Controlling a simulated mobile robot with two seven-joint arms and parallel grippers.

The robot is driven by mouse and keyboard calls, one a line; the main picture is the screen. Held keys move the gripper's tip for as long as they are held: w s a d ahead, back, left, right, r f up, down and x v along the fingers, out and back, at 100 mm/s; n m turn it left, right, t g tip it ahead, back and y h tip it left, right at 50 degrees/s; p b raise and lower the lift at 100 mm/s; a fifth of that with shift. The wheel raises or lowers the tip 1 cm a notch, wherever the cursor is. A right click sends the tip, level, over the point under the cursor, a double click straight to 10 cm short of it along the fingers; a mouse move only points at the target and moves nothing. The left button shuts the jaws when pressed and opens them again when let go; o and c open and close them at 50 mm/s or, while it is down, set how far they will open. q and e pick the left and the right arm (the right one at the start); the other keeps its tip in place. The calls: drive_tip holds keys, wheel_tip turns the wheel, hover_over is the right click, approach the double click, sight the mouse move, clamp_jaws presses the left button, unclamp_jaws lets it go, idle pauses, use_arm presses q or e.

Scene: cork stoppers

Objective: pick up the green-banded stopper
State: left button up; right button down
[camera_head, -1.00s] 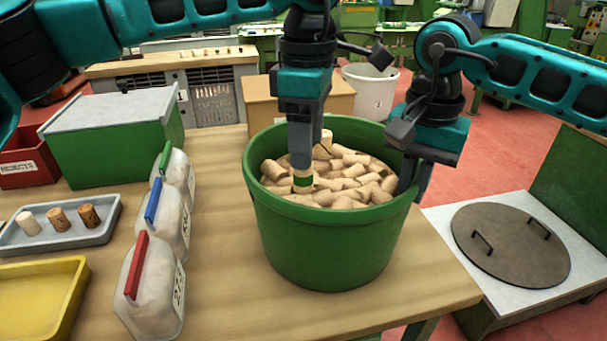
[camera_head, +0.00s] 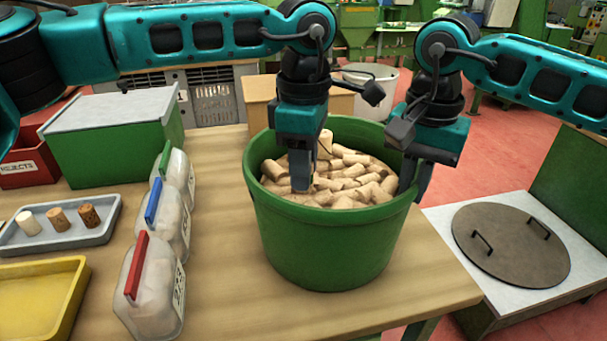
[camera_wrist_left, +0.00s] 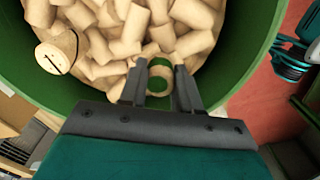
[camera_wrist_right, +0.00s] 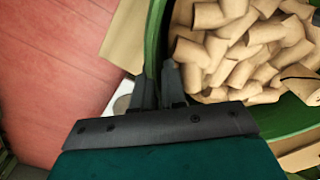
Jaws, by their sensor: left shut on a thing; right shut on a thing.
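The green-banded stopper (camera_wrist_left: 160,74) shows in the left wrist view between the fingertips of my left gripper (camera_wrist_left: 160,88), which is shut on it. In the head view my left gripper (camera_head: 301,180) points down inside the green tub (camera_head: 325,245), low over the loose corks, and its fingers hide the stopper. Whether the stopper still touches the corks below is unclear. My right gripper (camera_head: 415,180) is at the tub's right side, shut on the rim. The right wrist view shows the rim (camera_wrist_right: 154,45) running between its fingers (camera_wrist_right: 158,88).
Plain corks (camera_head: 350,180) fill the tub; a larger pale stopper with a dark line (camera_wrist_left: 58,52) stands by its wall. On the table are clear jugs (camera_head: 150,280), a grey tray (camera_head: 65,250) with three corks, a yellow tray (camera_head: 72,300) and a green box (camera_head: 115,140).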

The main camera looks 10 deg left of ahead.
use_arm(q)
drive_tip(key=c, duration=0.3)
wheel_tip(320, 180, up, 10)
idle(0.5)
use_arm(e)
drive_tip(key=c, duration=1.1)
unclamp_jaws()
